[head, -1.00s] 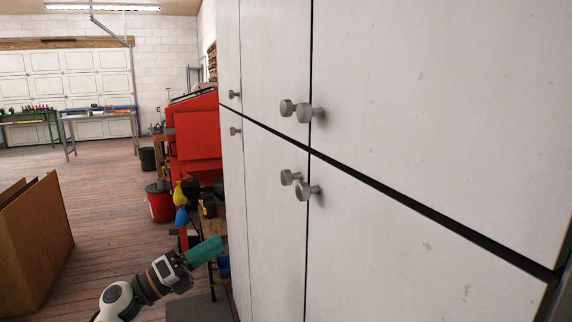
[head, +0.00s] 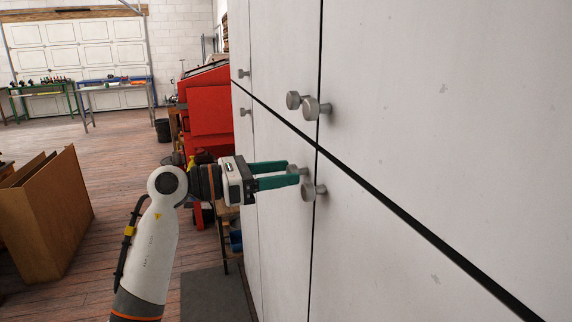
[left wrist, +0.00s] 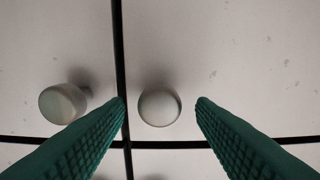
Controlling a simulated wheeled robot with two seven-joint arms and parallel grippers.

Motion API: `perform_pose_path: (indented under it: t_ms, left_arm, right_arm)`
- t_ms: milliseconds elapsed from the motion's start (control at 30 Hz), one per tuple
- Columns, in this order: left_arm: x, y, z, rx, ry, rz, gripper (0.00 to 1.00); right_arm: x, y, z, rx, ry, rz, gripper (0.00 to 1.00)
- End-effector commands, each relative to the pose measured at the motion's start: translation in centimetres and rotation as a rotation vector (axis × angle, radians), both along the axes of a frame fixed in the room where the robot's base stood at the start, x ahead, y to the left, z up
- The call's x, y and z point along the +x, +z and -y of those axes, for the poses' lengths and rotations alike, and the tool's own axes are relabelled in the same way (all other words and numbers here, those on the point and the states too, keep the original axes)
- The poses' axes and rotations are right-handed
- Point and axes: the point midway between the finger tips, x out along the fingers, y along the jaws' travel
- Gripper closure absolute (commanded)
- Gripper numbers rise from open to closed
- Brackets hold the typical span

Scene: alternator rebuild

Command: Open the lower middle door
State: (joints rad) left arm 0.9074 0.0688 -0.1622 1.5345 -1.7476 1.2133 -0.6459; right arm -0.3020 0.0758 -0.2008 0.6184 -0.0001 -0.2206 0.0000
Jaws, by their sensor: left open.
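The lower middle door (head: 283,235) is a pale cabinet door and is shut. Its round grey knob (left wrist: 159,107) shows between my fingertips in the left wrist view; in the head view my fingers partly hide it. My left gripper (head: 292,173) is open, with its teal fingers reaching to this knob, one on either side; I cannot tell whether they touch it. The knob of the lower right door (head: 308,191) is just right of the fingers, and it also shows at the left in the left wrist view (left wrist: 62,102). My right gripper is not in view.
The upper doors' knobs (head: 311,108) are above, across a dark horizontal gap. A red cabinet (head: 207,120) stands beyond the doors. A brown open box (head: 48,215) is on the wooden floor at the left. The floor between has free room.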

Motion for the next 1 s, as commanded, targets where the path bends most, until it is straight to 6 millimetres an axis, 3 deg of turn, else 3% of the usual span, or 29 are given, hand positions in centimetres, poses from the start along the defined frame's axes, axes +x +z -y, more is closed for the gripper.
perform_pose_path:
  t_ms: [133, 467, 767, 1000]
  left_arm:
    - [0.36, 0.06, 1.22, 0.0, -0.001, -0.001, 0.49]
    - [0.47, -0.04, 1.47, 0.001, 0.0, 0.001, 0.49]
    - [0.46, -0.03, 1.44, 0.0, 0.0, 0.0, 0.98]
    - [0.41, -0.1, 1.07, 0.001, -0.005, 0.001, 1.0]
  right_arm:
    - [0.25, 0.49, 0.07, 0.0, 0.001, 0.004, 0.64]
    - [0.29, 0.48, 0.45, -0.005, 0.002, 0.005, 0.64]
    - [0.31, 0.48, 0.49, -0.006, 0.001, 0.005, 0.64]
    - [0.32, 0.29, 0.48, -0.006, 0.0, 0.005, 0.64]
